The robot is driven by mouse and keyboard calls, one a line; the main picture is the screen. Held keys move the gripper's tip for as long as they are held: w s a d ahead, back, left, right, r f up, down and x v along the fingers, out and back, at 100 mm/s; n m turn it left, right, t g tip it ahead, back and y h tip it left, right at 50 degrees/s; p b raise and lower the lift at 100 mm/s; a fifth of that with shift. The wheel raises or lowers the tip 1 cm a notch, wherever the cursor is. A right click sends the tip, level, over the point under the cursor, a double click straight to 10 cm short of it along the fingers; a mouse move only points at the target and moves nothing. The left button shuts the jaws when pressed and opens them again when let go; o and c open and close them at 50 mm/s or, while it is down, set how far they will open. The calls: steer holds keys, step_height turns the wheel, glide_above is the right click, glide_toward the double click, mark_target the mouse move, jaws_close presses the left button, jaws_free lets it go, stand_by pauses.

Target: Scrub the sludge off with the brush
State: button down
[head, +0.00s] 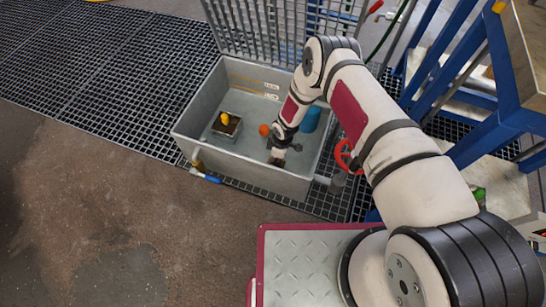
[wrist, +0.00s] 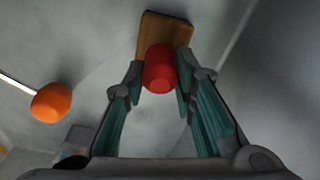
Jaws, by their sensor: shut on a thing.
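My gripper (head: 277,160) reaches down into an open grey tank (head: 190,130). In the wrist view my gripper (wrist: 158,85) is shut on the red knob (wrist: 160,72) of a brush with a wooden block (wrist: 165,28). The block lies against or just above the tank's grey surface; I cannot tell which. The bristles are hidden. In the head view the brush is too small and covered to make out. I cannot clearly pick out any sludge on the grey surfaces.
An orange float (head: 264,130) on a rod is close to my gripper, and the wrist view shows it at left (wrist: 52,102). A small tray (head: 216,128) with a yellow thing and a blue cylinder (head: 311,119) are in the tank. A red handwheel (head: 343,156) is outside, right.

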steer(key=shift+s+d+f+p, duration=0.1)
steer(key=shift+s+d, duration=0.15)
steer(key=shift+d, duration=0.25)
steer(key=shift+s+d+p, duration=0.1)
steer(key=shift+s+d, duration=0.15)
steer(key=shift+d, duration=0.2)
steer(key=shift+s+d+f+p, duration=0.1)
steer(key=shift+s+d, duration=0.15)
steer(key=shift+d, duration=0.25)
steer(key=shift+w+a+r+b, duration=0.1)
steer(key=shift+w+a+b, duration=0.3)
steer(key=shift+a, duration=0.35)
steer(key=shift+w+a+r+b, duration=0.1)
steer(key=shift+w+a+b, duration=0.25)
steer(key=shift+a, duration=0.35)
steer(key=shift+w+a+f+b, duration=0.1)
steer(key=shift+w+a+b, duration=0.05)
steer(key=shift+a+b, duration=0.55)
steer(key=shift+w+a+b, duration=0.25)
steer(key=shift+a+b, duration=0.25)
steer(key=shift+a, duration=0.15)
steer(key=shift+w+a+b, duration=0.25)
steer(key=shift+a+b, duration=0.2)
steer(key=shift+a, duration=0.2)
steer(key=shift+a, duration=0.1)
